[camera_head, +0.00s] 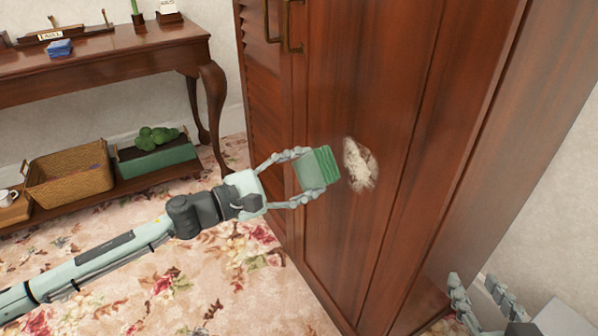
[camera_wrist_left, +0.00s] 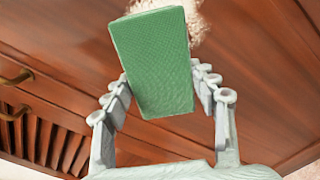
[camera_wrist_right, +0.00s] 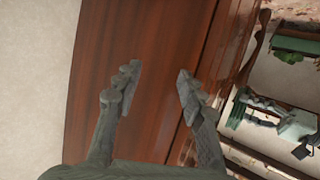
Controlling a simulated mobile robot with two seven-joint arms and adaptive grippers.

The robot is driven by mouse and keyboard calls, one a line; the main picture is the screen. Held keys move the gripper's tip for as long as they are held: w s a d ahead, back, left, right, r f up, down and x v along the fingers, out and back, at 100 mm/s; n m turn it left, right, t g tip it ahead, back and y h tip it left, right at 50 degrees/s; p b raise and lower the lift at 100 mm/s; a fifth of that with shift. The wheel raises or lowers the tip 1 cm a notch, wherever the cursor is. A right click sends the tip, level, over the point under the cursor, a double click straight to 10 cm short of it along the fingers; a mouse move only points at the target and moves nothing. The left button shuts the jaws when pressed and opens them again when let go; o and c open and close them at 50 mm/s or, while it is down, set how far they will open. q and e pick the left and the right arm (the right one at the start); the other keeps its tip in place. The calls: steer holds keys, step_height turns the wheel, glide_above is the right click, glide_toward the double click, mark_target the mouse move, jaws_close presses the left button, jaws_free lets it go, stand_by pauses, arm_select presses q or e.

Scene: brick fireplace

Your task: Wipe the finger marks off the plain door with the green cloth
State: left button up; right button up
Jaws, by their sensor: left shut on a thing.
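The green cloth (camera_head: 317,168) is a folded block held between the fingers of my left gripper (camera_head: 309,172), which is shut on it. The cloth also shows in the left wrist view (camera_wrist_left: 155,60). The plain door (camera_head: 385,70) is reddish-brown wood. Pale finger marks (camera_head: 359,164) form a whitish patch on it, just right of the cloth in the head view and partly behind the cloth in the left wrist view (camera_wrist_left: 205,22). I cannot tell whether the cloth touches the door. My right gripper (camera_wrist_right: 158,82) is open and empty beside the wardrobe's side.
Floral carpet (camera_head: 190,285) is open in front.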

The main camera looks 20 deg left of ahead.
mark_target(373, 191)
arm_select(q)
steer(key=shift+p+x, duration=0.5)
steer(key=shift+x, duration=0.55)
steer(key=shift+w+d, duration=0.2)
steer(key=shift+w, duration=0.05)
arm_select(e)
steer(key=s+d+f+g+h, duration=0.2)
steer(key=s+d+f+g, duration=0.1)
steer(key=d+f, duration=0.1)
steer(key=shift+d+f+m, duration=0.3)
steer(key=shift+f, duration=0.4)
arm_select(q)
steer(key=shift+p+x, duration=0.3)
steer(key=shift+x, duration=0.65)
arm_select(e)
steer(key=shift+r, duration=0.15)
arm_select(q)
steer(key=shift+s+d, duration=0.1)
steer(key=shift+s+d+p, duration=0.3)
steer(key=shift+s+d, duration=0.85)
steer(key=shift+d, duration=0.15)
steer(key=shift+s+d+r+p, duration=0.1)
steer(key=shift+s+d+p, duration=0.5)
steer(key=shift+d, duration=0.5)
steer(key=shift+s+d+p, duration=0.5)
steer(key=shift+s+d, duration=1)
steer(key=shift+d, duration=0.25)
steer(key=shift+w, duration=0.1)
arm_select(e)
step_height(373, 191, up, 3)
